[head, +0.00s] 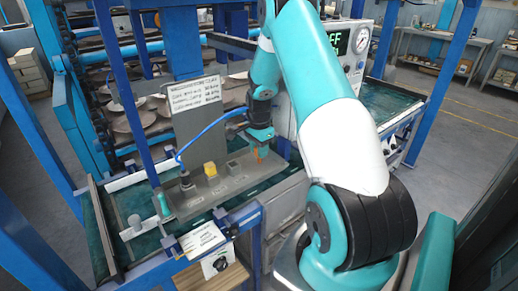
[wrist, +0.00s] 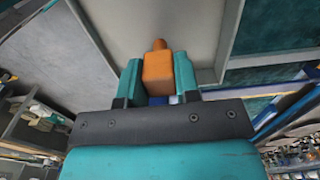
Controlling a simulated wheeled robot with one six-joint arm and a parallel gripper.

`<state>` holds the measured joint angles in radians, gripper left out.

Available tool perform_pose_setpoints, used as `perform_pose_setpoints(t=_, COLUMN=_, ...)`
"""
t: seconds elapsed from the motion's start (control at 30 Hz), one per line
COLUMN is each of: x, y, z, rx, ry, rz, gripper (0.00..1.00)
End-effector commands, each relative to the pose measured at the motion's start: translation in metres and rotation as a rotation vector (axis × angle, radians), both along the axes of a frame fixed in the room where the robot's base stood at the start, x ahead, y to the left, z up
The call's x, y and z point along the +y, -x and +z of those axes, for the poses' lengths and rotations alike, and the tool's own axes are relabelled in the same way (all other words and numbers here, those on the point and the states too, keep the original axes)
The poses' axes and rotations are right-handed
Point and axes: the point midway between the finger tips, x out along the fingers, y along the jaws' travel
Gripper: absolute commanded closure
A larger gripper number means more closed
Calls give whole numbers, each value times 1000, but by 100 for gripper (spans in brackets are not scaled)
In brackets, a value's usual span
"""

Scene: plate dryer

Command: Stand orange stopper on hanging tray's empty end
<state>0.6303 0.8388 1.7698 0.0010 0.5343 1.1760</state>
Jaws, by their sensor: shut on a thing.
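My gripper (head: 258,146) is shut on the orange stopper (head: 257,155), low over the right end of the grey hanging tray (head: 222,191). In the wrist view the orange stopper (wrist: 158,73) sits between the two teal fingers of my gripper (wrist: 158,77), its narrow knob pointing away from the camera. The tray's grey surface (wrist: 150,22) lies beyond it. I cannot tell whether the stopper touches the tray. On the tray, from the left, stand a dark fitting (head: 186,181), a yellow block (head: 211,170) and a grey block (head: 234,168).
A blue hose (head: 205,132) arcs from the dark fitting towards my wrist. A sign board (head: 194,95) stands behind the tray. A blue post (head: 137,100) rises at the tray's left. A white control box with a gauge (head: 350,62) is behind my arm.

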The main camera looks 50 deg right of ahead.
Motion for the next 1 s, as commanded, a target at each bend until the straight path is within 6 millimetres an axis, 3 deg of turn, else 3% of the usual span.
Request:
perform_pose_setpoints(t=0.03, x=0, y=0, z=-1, rx=0, ry=0, rz=0, gripper=65)
perform_pose_setpoints(t=0.13, x=0, y=0, z=-1, rx=0, ry=0, rz=0, gripper=44)
perform_pose_setpoints(t=0.53, x=0, y=-1, z=8, rx=-2, ry=1, rz=0, gripper=44)
perform_pose_setpoints(t=1.0, x=0, y=-1, z=101, rx=-3, ry=3, rz=0, gripper=44)
